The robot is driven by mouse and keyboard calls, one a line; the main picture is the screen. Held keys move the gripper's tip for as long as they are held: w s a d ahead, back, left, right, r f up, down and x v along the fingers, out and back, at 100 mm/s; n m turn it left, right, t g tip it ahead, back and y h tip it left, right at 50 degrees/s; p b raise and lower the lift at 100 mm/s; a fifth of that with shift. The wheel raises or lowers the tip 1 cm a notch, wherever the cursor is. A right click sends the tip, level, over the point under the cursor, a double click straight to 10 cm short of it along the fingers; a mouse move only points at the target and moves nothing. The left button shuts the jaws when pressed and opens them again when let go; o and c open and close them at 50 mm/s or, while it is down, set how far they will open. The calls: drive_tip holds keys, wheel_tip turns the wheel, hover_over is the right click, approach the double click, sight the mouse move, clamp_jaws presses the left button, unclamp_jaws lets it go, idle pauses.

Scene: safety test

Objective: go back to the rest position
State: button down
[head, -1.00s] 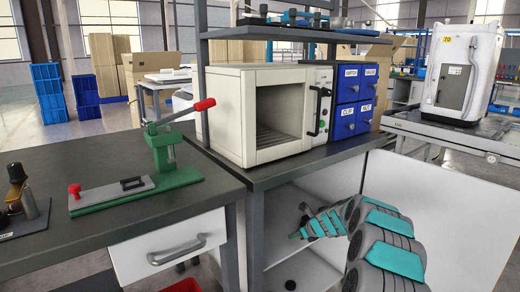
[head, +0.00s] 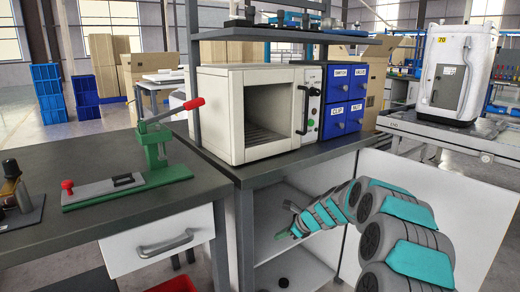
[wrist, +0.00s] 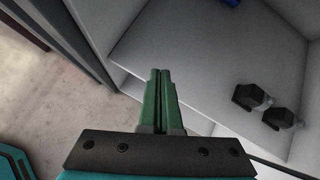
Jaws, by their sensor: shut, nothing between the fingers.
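My gripper (wrist: 160,75) shows in the wrist view with its two green fingers together and nothing between them. It points over the pale shelf (wrist: 190,45) of a cabinet, and two dark objects (wrist: 262,110) lie on that shelf to its right. In the head view my gripper (head: 284,234) is small, low at the front of the open cabinet under the bench, with my grey and teal arm reaching in from the right.
The open white cabinet door (head: 440,185) stands behind my arm. Above are a white oven (head: 222,118) and blue drawers (head: 343,118) on the bench. A green lever press (head: 158,165) stands on the left table (head: 60,240). A partly open drawer (head: 160,243) juts out below it.

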drive_tip(key=s+a+r+n+g, duration=0.1)
drive_tip(key=s+r+n, duration=0.25)
drive_tip(key=s, duration=0.45)
drive_tip(key=s+a+r+n+g+h, duration=0.1)
drive_tip(key=s+a+r+n+g, duration=0.2)
drive_tip(key=s, duration=0.5)
drive_tip(key=s+r+n, duration=0.3)
drive_tip(key=s+n, duration=0.2)
drive_tip(key=s, duration=0.3)
drive_tip(key=s+d+n+g+h, duration=0.1)
drive_tip(key=s+d+n, duration=0.3)
drive_tip(key=s, duration=0.6)
drive_tip(key=s+d+n+g+h, duration=0.1)
drive_tip(key=s+d+n+h, duration=0.1)
drive_tip(key=s, duration=0.9)
drive_tip(key=s+d+n+g+h, duration=0.1)
drive_tip(key=s+d+n, duration=0.4)
drive_tip(key=s, duration=0.5)
drive_tip(key=shift+s+d+f+n+h, duration=0.35)
drive_tip(key=shift+d+f+h, duration=0.15)
drive_tip(key=shift+h, duration=0.3)
